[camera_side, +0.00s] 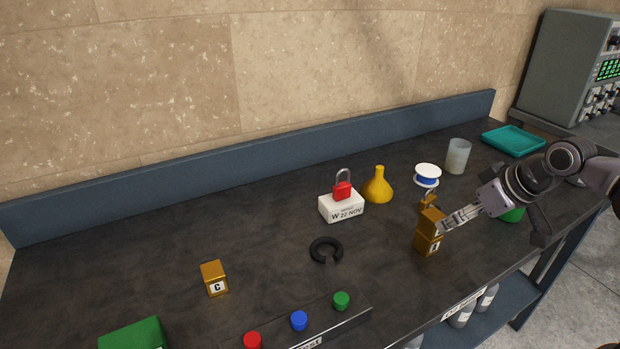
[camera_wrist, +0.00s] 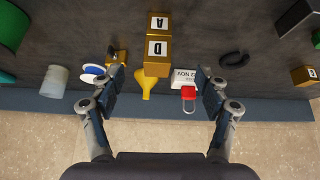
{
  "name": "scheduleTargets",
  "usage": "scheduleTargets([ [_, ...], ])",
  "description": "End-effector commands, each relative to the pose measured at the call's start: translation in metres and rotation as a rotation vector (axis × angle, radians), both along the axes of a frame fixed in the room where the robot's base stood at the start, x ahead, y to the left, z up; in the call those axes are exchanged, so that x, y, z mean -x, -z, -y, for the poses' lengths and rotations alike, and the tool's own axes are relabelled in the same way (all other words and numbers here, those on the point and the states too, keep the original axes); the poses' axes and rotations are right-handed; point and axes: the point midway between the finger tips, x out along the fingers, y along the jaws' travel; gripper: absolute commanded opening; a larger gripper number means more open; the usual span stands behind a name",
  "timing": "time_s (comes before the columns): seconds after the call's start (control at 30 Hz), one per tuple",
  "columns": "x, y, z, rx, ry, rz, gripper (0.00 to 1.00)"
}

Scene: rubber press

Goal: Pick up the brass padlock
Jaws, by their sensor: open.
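The brass padlock (camera_side: 427,204) stands on the dark bench just behind a stack of two brass-coloured lettered blocks, with its shackle up. In the wrist view the padlock (camera_wrist: 118,57) shows beside the left fingertip, partly hidden by it. My gripper (camera_side: 446,225) is open and empty, with its fingers close to the upper block in the side view. In the wrist view my gripper (camera_wrist: 160,76) has its fingers wide apart, one on each side of the line of the blocks. Whether a finger touches a block is unclear.
The upper block D (camera_wrist: 157,50) and lower block A (camera_side: 427,245) stand closest to my gripper. The bench's left middle is mostly clear.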

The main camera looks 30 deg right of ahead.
Motion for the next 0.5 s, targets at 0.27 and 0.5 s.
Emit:
scheduleTargets([
  [0.27, -0.057, -0.009, 0.043, 0.013, -0.056, -0.094, 0.75],
  [0.5, -0.098, 0.000, 0.084, 0.005, -0.118, -0.149, 0.75],
])
